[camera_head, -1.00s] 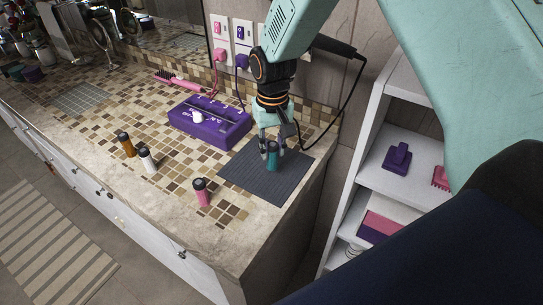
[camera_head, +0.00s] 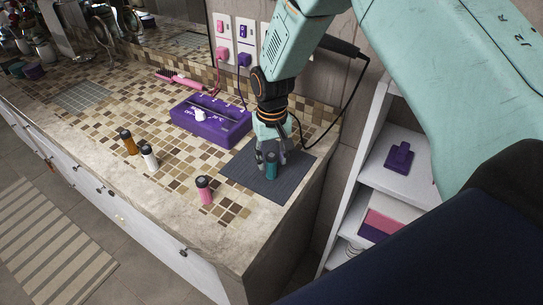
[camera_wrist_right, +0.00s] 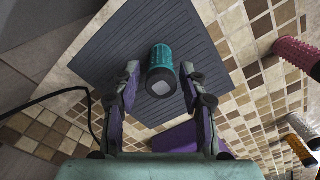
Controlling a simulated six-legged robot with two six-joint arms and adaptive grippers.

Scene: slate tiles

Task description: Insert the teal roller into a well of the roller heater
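The teal roller (camera_head: 271,167) stands on the dark ribbed mat (camera_head: 238,172) at the right end of the counter. In the right wrist view, the teal roller (camera_wrist_right: 174,28) shows its dark end cap toward the camera. My right gripper (camera_head: 268,154) is at the roller, pointing down. Its fingers (camera_wrist_right: 163,84) are spread on either side of the cap, with a visible gap on each side. My left gripper is not in view.
A pink roller (camera_head: 204,190) stands left of the mat. A white roller (camera_head: 149,157) and an orange-brown roller (camera_head: 128,143) stand farther left. A pink brush (camera_head: 180,79) lies behind the heater. Cords hang near the wall. A white shelf (camera_head: 383,180) stands to the right.

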